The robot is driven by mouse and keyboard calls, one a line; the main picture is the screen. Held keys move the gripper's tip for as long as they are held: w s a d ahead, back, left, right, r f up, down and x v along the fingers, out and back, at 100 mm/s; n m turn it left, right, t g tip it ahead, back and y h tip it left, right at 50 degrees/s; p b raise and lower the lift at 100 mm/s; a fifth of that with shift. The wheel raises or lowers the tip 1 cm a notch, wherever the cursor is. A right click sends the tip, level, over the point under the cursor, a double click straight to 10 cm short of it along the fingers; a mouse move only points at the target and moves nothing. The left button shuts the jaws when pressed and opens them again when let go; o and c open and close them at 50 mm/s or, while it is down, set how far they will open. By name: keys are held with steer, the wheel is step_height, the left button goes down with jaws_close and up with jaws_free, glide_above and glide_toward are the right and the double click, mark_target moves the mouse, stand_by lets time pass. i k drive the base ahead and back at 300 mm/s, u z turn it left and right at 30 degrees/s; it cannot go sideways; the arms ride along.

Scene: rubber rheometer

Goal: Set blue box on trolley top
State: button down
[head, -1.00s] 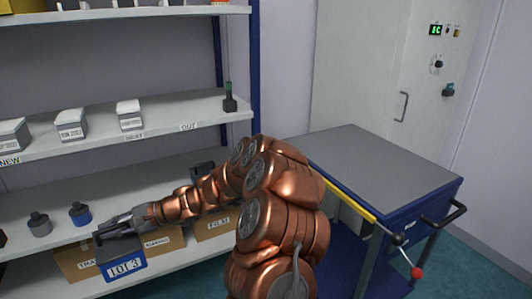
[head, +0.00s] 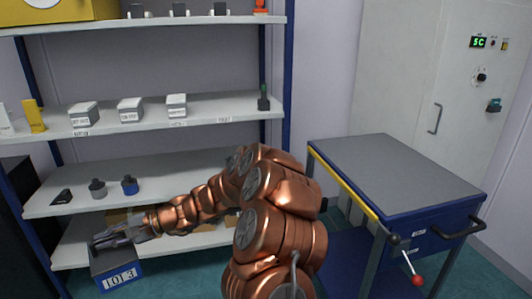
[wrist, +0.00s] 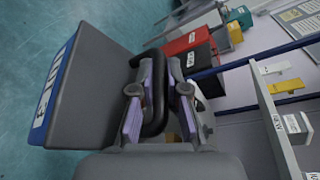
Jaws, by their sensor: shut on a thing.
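The blue box (head: 117,277), dark grey with a blue front and a white label, hangs from my gripper (head: 108,239) at the lower left, in front of the shelf. In the wrist view the box (wrist: 95,90) fills the left side, its blue edge facing left. There my gripper (wrist: 158,105) is shut on the box's black loop handle (wrist: 155,85). The trolley's grey top (head: 395,168) is at the right, clear of objects and well apart from the box. My arm hides part of the lower shelves.
The white shelf rack (head: 150,175) on the left holds small white boxes, a blue-based piece (head: 129,185) and a grey piece (head: 97,188). A red-knobbed lever (head: 417,280) and a black handle (head: 462,229) stick out from the trolley. A tall cabinet (head: 440,80) stands behind it.

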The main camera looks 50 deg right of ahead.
mark_target(400, 173)
steer(key=u, duration=0.55)
steer(key=i, duration=1.05)
steer(key=z, duration=3.2)
